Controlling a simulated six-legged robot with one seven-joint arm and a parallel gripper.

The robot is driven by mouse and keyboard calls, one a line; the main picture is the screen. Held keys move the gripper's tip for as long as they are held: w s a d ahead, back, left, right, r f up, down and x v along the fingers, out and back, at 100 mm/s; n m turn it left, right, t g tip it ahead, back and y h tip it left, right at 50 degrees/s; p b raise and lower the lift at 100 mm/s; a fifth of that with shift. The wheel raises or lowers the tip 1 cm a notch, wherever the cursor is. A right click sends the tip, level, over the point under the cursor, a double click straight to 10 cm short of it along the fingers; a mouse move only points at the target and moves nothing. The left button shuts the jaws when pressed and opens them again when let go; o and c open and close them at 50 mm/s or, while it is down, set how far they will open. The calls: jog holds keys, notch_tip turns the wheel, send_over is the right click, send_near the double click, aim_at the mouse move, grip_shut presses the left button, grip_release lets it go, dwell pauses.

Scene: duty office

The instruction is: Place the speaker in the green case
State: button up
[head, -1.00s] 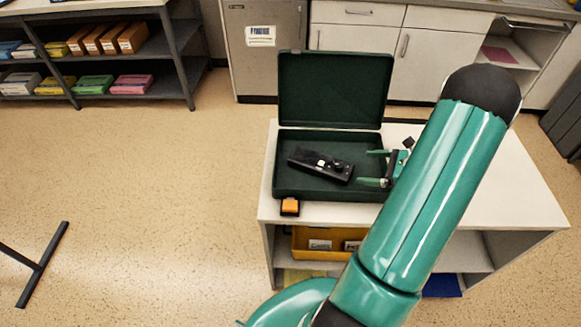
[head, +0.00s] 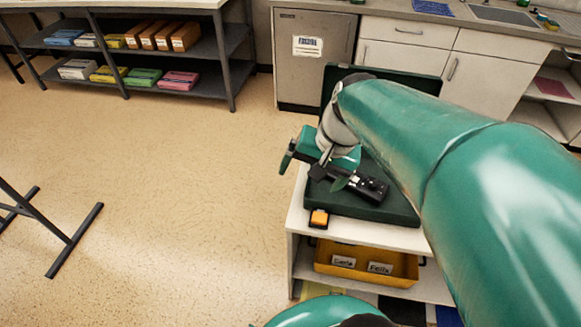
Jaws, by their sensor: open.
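The green case (head: 347,203) stands open on the white table, its lid up at the back and partly hidden by my arm. A long black device with small light parts (head: 371,187) lies slanted over the case floor; it may be the speaker, but I cannot be sure. My gripper (head: 316,172) is open at the left side of the case. One finger is out past the case's left edge, the other beside the device's left part. I cannot tell whether they touch. My arm hides the case's right part.
A small orange and black object (head: 319,218) sits on the white table (head: 300,212) at the case's front left corner. A yellow bin (head: 367,264) is on the shelf below. Cabinets (head: 406,60) stand behind. Open floor lies to the left.

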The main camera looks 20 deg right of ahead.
jog(key=s+a+r+n+t+h, duration=0.2)
jog(key=s+a+r+n+t, duration=0.1)
jog(key=s+a+r+n, duration=0.1)
jog(key=s+a+n, duration=0.1)
jog(key=n, duration=0.1)
jog(key=shift+r+n+h, duration=0.3)
jog(key=shift+n, duration=0.1)
jog(key=shift+w, duration=0.1)
